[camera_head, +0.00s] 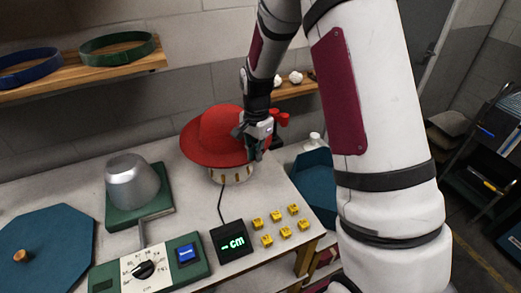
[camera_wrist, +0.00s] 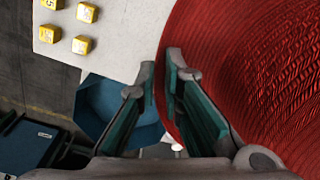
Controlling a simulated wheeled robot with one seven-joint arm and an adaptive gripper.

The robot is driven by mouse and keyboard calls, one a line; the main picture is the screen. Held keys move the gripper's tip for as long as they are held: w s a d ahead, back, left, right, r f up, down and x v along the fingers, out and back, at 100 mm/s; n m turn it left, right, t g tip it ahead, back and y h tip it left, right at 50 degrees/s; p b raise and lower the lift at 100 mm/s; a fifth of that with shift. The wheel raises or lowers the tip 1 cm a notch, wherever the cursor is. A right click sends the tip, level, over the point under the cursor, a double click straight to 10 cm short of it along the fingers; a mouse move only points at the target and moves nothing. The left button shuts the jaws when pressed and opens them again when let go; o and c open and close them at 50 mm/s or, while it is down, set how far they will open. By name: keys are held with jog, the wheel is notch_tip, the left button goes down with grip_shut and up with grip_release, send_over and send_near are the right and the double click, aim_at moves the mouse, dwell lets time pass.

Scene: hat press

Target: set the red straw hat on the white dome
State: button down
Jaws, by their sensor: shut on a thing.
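The red straw hat (camera_head: 214,138) is over a pale round base with yellow marks (camera_head: 222,175) on the white table. The hat looks roughly level, with its crown up. My gripper (camera_head: 254,146) is at the right edge of its brim, shut on it. In the wrist view the hat's woven brim (camera_wrist: 255,70) fills the right side, and its edge runs by my gripper's fingertips (camera_wrist: 160,75). The white dome itself does not show; the hat hides whatever is above the pale base, so I cannot tell whether the hat rests on it.
A silver metal form (camera_head: 133,181) stands on a green plate to the left. A display (camera_head: 233,240) reading "- cm", yellow blocks (camera_head: 268,240) and a control panel (camera_head: 150,268) lie in front. Blue octagonal pieces (camera_head: 45,250) are at left and right. A shelf (camera_head: 90,70) holds hat bands.

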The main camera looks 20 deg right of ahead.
jog(key=shift+w+d+f, duration=0.1)
jog(key=shift+f, duration=0.65)
jog(key=b, duration=0.4)
send_over(257, 191)
jog(key=shift+f, duration=6.8)
jog(key=c, duration=1.6)
grip_release()
jog(key=shift+c, duration=0.2)
jog(key=shift+r, duration=0.1)
